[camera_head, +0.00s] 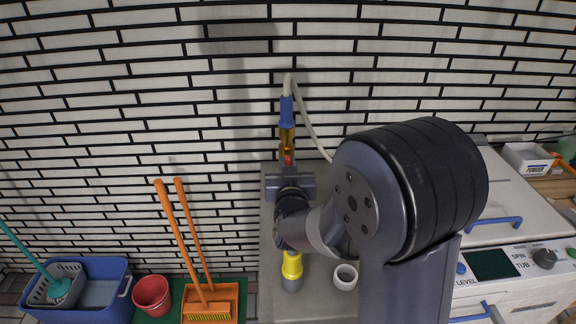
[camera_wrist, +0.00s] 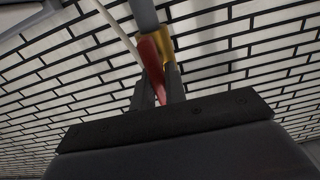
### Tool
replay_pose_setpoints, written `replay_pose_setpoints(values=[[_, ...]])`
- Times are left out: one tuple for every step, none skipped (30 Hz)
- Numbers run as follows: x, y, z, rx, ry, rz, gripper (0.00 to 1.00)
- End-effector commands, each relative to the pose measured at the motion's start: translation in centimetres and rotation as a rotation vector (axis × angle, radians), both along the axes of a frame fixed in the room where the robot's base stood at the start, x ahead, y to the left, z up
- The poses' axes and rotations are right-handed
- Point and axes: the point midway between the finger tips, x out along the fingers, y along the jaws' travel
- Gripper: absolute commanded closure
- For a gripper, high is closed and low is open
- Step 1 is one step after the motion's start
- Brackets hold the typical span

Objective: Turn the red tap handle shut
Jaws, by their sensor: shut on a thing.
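The red tap handle (camera_wrist: 151,63) shows in the wrist view between the two fingers of my gripper (camera_wrist: 158,92), which is shut on it. The brass tap body (camera_wrist: 166,45) is beside the handle, under a grey-blue pipe end. In the head view the brass tap (camera_head: 287,138) hangs below a blue connector (camera_head: 286,108) on the wall. A small bit of the red handle (camera_head: 288,160) shows just above my gripper (camera_head: 289,174). My arm hides the rest of the handle and the fingertips there.
A pale hose (camera_head: 312,125) runs from the tap down behind my arm. A yellow torch-like object (camera_head: 292,270) and a white cup (camera_head: 345,277) stand below. A white washing machine (camera_head: 512,205) is at right. Orange-handled tools (camera_head: 180,235), a red bucket (camera_head: 151,293) and a blue tub (camera_head: 105,308) are at left.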

Motion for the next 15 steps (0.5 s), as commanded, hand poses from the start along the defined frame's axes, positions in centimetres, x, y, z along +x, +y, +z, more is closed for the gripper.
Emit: replay_pose_setpoints(values=[[0.00,0.00,-0.06,0.005,0.000,0.000,1.00],[0.00,0.00,-0.09,0.010,-0.001,0.000,1.00],[0.00,-0.01,-0.13,0.018,-0.001,0.000,1.00],[0.00,-0.02,-0.17,0.025,-0.001,0.000,1.00],[0.01,-0.03,-0.21,0.034,-0.001,0.000,1.00],[0.01,-0.05,-0.27,0.048,-0.002,0.000,1.00],[0.02,-0.07,-0.31,0.062,-0.003,0.000,1.00],[0.02,-0.08,-0.34,0.077,-0.003,0.000,1.00],[0.03,-0.10,-0.38,0.099,-0.004,0.000,1.00],[0.04,-0.12,-0.42,0.118,-0.004,0.000,1.00],[0.05,-0.15,-0.48,0.138,-0.004,0.000,1.00],[0.04,-0.19,-0.52,0.169,-0.004,0.000,1.00],[0.03,-0.23,-0.55,0.192,-0.005,-0.001,1.00],[0.03,-0.26,-0.63,0.218,-0.004,-0.001,1.00],[0.02,-0.30,-0.62,0.252,-0.005,0.000,1.00]])
